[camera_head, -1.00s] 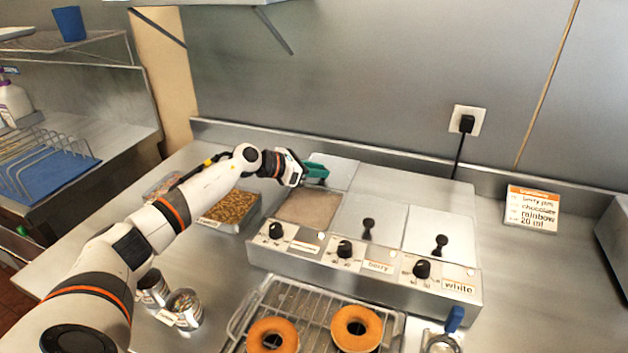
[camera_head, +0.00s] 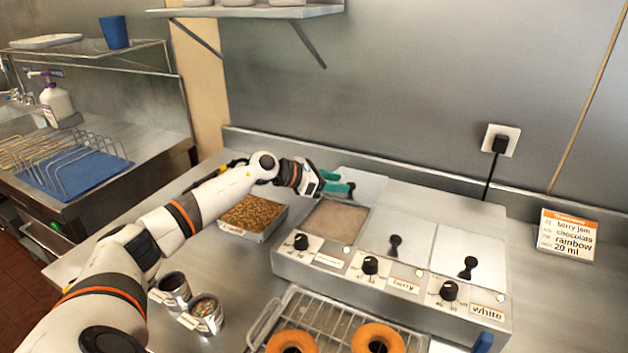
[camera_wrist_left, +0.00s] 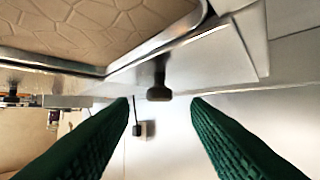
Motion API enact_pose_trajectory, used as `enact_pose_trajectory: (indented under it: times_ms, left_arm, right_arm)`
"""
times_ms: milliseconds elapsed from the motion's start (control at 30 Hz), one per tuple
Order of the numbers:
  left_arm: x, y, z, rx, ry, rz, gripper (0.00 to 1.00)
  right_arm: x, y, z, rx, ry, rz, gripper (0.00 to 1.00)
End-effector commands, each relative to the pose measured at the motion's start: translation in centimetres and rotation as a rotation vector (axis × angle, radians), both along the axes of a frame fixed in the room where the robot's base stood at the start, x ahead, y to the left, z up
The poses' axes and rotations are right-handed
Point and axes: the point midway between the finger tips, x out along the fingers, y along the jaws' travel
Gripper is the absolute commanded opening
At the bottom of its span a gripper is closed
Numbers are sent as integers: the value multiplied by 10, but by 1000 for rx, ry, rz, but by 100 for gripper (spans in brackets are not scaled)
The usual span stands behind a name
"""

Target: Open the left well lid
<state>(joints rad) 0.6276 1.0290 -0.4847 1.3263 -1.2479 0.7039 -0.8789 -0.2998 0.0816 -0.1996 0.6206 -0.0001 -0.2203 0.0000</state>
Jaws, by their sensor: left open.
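The left well (camera_head: 336,218) of the steel warmer is uncovered and shows a tan surface inside. Its pale lid (camera_head: 366,186) stands back behind the well, toward the wall. My left gripper (camera_head: 338,186) is at the lid, with its green fingers spread and nothing gripped. In the left wrist view the lid's dark knob (camera_wrist_left: 159,82) shows between and beyond the open fingertips (camera_wrist_left: 160,100). The tan well surface (camera_wrist_left: 90,30) fills the upper left there. Whether a finger touches the lid cannot be told. My right gripper is out of view.
The middle lid (camera_head: 397,236) and right lid (camera_head: 465,255) lie flat with black knobs. A tray of brown bits (camera_head: 252,214) stands left of the warmer, below my arm. Two tins (camera_head: 190,305) and a rack of doughnuts (camera_head: 320,318) are in front. A sign (camera_head: 568,236) stands right.

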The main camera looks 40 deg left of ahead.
Motion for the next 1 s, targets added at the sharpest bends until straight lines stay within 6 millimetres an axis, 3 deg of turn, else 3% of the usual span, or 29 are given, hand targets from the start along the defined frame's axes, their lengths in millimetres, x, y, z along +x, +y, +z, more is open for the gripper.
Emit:
enact_pose_trajectory:
  times_ms: [200, 400, 1000]
  left_arm:
    - [-40, 26, 13, 5, 4, 3, 43]
    - [-63, 40, 26, 2, 3, 2, 43]
    - [-71, 44, 34, 0, 1, 0, 43]
  right_arm:
    - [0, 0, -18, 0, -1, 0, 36]
    - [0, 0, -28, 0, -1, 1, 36]
    - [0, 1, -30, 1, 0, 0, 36]
